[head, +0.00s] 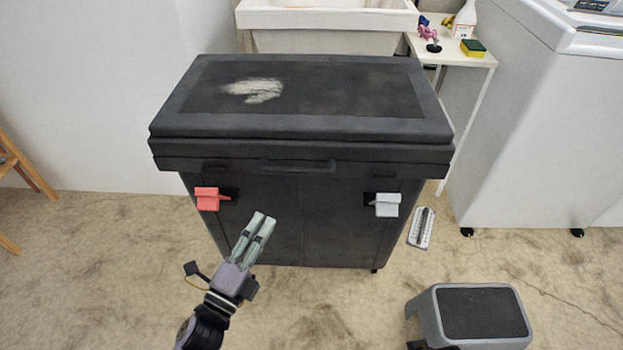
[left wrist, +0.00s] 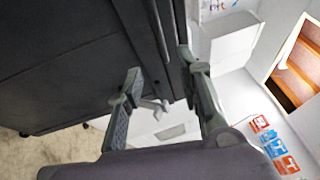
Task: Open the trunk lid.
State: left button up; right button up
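The black trunk (head: 310,225) stands in the middle of the head view. Its lid (head: 400,128) lies flat and closed, with a pale worn patch on top. A dark handle (head: 298,166) runs along the front under the lid. A red latch (head: 209,198) is on the front left and a grey latch (head: 385,205) on the front right. My left gripper (head: 264,222) is in front of the trunk, below the lid, pointing up and right. In the left wrist view its fingers (left wrist: 163,98) are apart, with the dark trunk (left wrist: 60,65) beyond. My right gripper is not in view.
A grey step stool (head: 425,300) stands at the lower right. A small white-and-dark item (head: 422,228) lies beside the trunk. A white appliance (head: 540,130) is at right; a sink (head: 325,20) and small white table (head: 480,58) are behind. Open floor lies in front.

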aim_at(298, 171)
pick_arm(q)
jog(key=x, duration=1.7)
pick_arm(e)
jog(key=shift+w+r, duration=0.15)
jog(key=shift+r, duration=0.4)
pick_arm(q)
jog(key=shift+a, duration=0.1)
jog(key=shift+c, duration=0.6)
jog(key=shift+f, duration=0.1)
grip_shut()
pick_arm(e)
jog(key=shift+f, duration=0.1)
